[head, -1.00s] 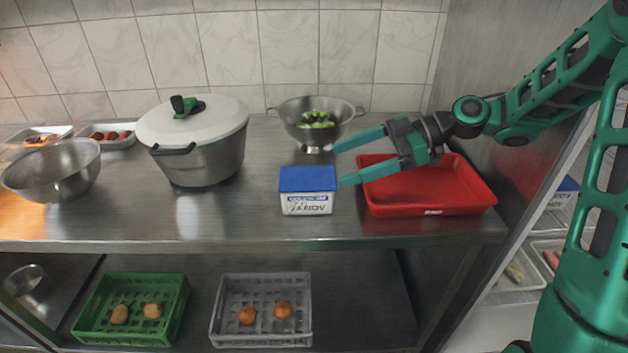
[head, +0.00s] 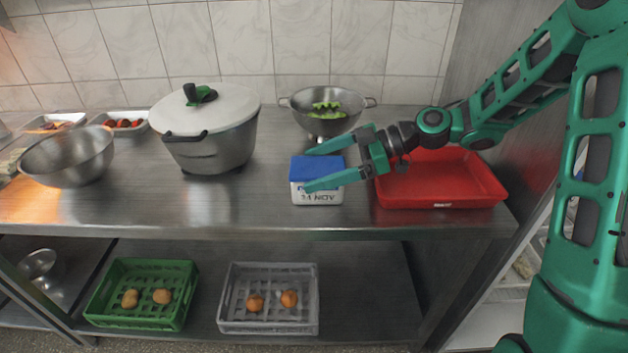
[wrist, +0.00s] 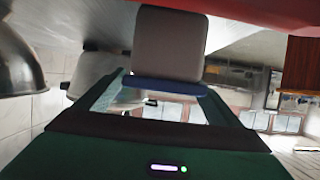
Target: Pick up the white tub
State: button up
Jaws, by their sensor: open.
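The white tub (head: 318,195) with a blue lid (head: 317,168) stands upright on the steel counter, with a dark printed label on its front. It also shows in the wrist view (wrist: 168,45), with its lid between the fingertips. My gripper (head: 309,168) is open around the lid's height, reaching in from the right. One finger passes across the tub's near side and partly covers the label; the other lies along the far side. I cannot tell whether either finger touches the tub.
A red tray (head: 440,190) is right of the tub, under my wrist. A colander (head: 327,122) with green pieces stands behind. A lidded pot (head: 213,145) and a steel bowl (head: 68,158) are left. Counter between pot and tub is clear. Crates sit on the lower shelf.

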jog(key=shift+a, duration=0.1)
jog(key=c, duration=1.6)
jog(key=shift+o, duration=0.2)
